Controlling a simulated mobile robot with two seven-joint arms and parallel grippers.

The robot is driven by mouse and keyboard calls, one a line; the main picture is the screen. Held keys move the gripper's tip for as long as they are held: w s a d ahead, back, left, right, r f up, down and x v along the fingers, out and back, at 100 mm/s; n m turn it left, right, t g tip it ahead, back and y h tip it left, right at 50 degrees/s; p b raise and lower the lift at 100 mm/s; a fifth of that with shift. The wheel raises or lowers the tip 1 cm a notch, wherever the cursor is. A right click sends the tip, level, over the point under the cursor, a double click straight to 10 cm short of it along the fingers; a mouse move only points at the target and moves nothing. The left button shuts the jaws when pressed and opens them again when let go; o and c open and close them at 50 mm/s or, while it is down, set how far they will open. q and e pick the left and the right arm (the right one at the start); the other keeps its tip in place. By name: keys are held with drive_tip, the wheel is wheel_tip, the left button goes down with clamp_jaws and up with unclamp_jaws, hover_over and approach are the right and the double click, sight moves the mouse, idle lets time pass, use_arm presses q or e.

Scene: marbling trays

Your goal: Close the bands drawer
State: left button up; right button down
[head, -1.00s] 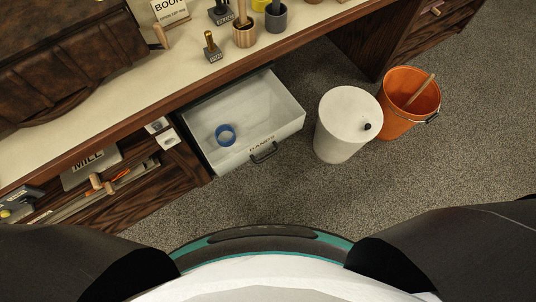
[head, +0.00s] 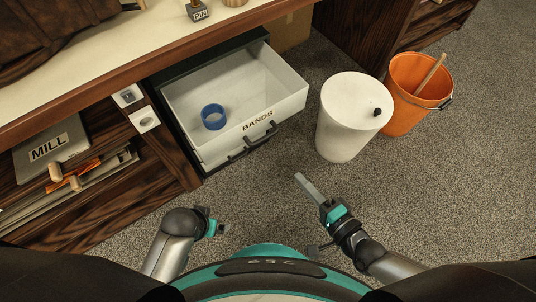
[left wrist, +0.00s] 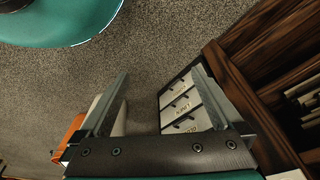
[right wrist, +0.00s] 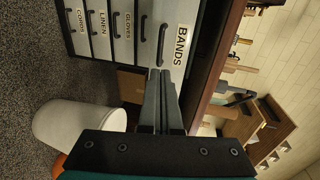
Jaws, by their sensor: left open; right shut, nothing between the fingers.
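The bands drawer (head: 285,108) stands pulled out from under the bench in the head view. It is white and open-topped, labelled BANDS, with a dark handle (head: 260,137) on its front. A blue ring (head: 213,117) lies inside it. The BANDS front (right wrist: 178,48) also shows in the right wrist view, at the end of a row of labelled drawers. My right gripper (head: 300,178) is shut and empty, in front of the drawer and apart from it. My left gripper (head: 226,228) is open and empty, lower left of the drawer; it shows in the left wrist view (left wrist: 165,100).
A white bin (head: 345,125) and an orange bucket (head: 408,110) stand on the floor right of the drawer. The wooden cabinet (head: 160,160) with the MILL panel (head: 48,147) is to the left. Carpet in front of the drawer is clear.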

use_arm(q)
wheel_tip(320, 180, up, 9)
drive_tip(key=w+t+b, duration=0.1)
drive_tip(key=w+b, duration=0.2)
drive_tip(key=b, duration=0.1)
drive_tip(key=shift+d, duration=0.2)
use_arm(e)
drive_tip(key=x, duration=1.4)
use_arm(q)
drive_tip(key=shift+f, duration=0.1)
